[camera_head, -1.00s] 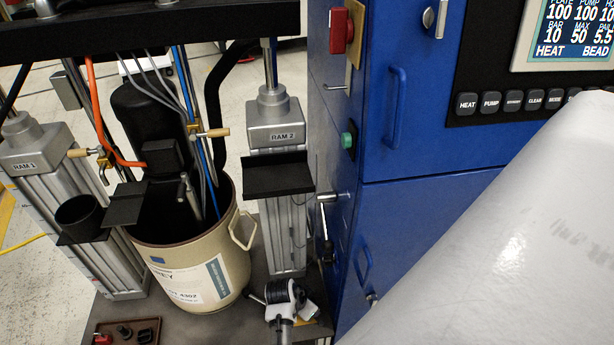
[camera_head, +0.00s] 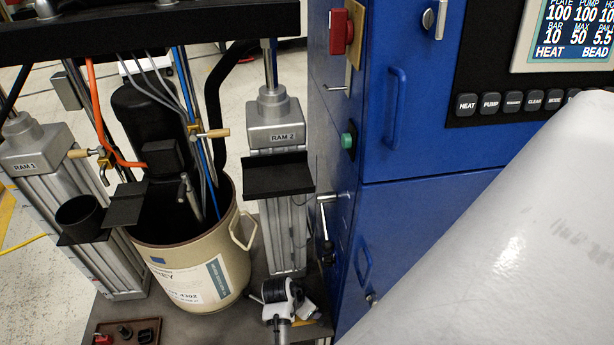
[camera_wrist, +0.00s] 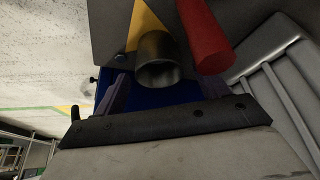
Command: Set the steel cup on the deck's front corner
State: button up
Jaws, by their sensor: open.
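The steel cup (camera_wrist: 158,62), a dull grey cylinder, shows in the wrist view with its round mouth facing my camera. It is beside a yellow patch on a grey surface. My gripper (camera_wrist: 163,82) is open. Its two fingers stand apart on either side of the cup's mouth, with visible gaps, and I cannot tell how deep the cup is between them. In the head view I cannot make out the steel cup or my fingers. The grey deck (camera_head: 215,325) shows there at the bottom, around the drum.
A red cylinder (camera_wrist: 204,38) stands close beside the cup in the wrist view. In the head view, a cream drum (camera_head: 190,270) stands on the deck between two rams. A blue cabinet (camera_head: 425,225) is at right. A dark cup-shaped holder (camera_head: 80,217) sits on the left bracket.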

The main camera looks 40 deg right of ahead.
jog(key=v, duration=1)
jog(key=shift+r, duration=0.2)
